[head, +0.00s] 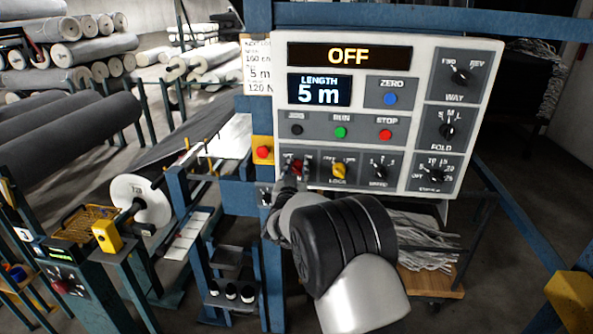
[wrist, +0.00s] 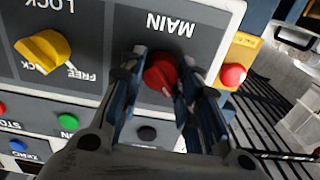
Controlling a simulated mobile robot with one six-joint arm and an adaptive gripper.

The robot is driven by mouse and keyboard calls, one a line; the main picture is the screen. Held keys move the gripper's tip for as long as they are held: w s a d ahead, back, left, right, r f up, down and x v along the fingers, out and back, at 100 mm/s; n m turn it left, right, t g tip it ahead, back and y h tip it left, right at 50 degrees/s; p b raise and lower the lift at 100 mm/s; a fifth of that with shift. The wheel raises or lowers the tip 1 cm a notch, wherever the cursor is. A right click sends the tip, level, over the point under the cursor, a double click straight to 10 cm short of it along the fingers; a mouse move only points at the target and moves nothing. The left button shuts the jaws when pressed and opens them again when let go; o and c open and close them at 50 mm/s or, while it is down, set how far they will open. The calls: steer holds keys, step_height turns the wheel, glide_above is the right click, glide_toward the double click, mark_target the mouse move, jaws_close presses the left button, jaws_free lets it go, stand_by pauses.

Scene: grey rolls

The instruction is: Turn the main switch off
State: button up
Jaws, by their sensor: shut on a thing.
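The main switch is a red rotary knob (wrist: 161,73) under the label MAIN, which appears upside down in the wrist view. In the head view the switch (head: 297,166) sits at the lower left of the white control panel (head: 424,190), mostly hidden by my gripper. My gripper (head: 291,178) has come up to the panel from below. In the wrist view its two dark fingers (wrist: 162,82) stand on either side of the red knob and are shut on it. The panel's top display (head: 348,56) reads OFF. Which mark the knob points at is hard to tell.
A yellow LOCK knob (head: 339,170) is just right of the main switch. A red button on a yellow box (head: 263,152) is close on its left. Green RUN (head: 341,132) and red STOP (head: 386,134) buttons sit above. Grey rolls (head: 75,50) lie at the back left.

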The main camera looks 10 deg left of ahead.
stand_by(0.3)
steer(key=o, duration=1.1)
steer(key=shift+s, duration=0.1)
steer(key=s, duration=1.1)
steer(key=shift+s+a, duration=0.2)
steer(key=shift+s, duration=0.2)
